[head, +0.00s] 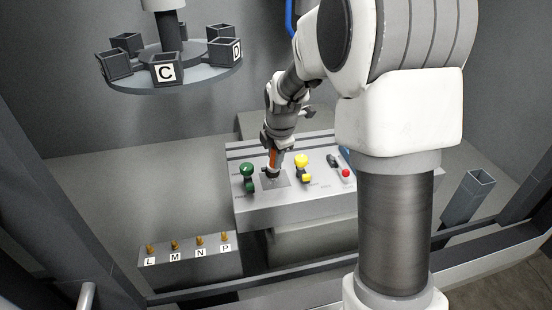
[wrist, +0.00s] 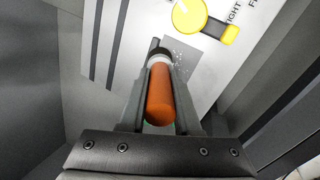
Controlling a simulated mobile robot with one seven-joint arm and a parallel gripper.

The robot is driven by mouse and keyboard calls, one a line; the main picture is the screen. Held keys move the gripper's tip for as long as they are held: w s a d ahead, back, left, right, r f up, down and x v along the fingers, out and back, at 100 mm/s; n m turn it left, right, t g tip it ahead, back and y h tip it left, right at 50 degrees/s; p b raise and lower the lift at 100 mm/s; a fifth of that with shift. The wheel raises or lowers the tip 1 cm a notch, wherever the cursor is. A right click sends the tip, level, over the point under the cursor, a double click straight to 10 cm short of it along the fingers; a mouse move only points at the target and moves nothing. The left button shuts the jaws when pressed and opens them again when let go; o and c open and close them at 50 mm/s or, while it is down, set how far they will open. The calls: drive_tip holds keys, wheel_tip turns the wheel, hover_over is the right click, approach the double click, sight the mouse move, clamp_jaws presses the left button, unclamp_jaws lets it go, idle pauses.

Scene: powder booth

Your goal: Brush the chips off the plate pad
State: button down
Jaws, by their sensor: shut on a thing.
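My gripper (head: 273,150) is shut on an orange-handled brush (head: 272,160) and holds it head-down over the sloped panel. In the wrist view the brush handle (wrist: 160,95) lies between the two fingers of my gripper (wrist: 161,75), its dark head at the far end. The brush head is at the plate pad (head: 283,181), a darker grey square on the panel; I cannot tell if it touches. Pale specks, the chips (wrist: 176,47), show beside the brush head in the wrist view. The brush and gripper hide part of the pad.
A green knob (head: 247,172) stands just left of the pad and a yellow knob (head: 302,161) just right. A black switch (head: 333,160) and red button (head: 346,173) are farther right. Lettered pegs (head: 199,240) stand lower left; a lettered carousel (head: 190,84) hangs upper left.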

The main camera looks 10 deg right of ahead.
drive_tip(key=shift+s+f+b, duration=0.15)
drive_tip(key=shift+s+b, duration=0.65)
drive_tip(key=shift+s, duration=2.55)
wheel_tip(320, 180, up, 6)
drive_tip(key=p, duration=0.4)
drive_tip(key=shift+p, duration=0.3)
drive_tip(key=shift+w, duration=0.15)
wheel_tip(320, 180, up, 3)
drive_tip(key=shift+r+p, duration=0.1)
drive_tip(key=shift+p, duration=1.05)
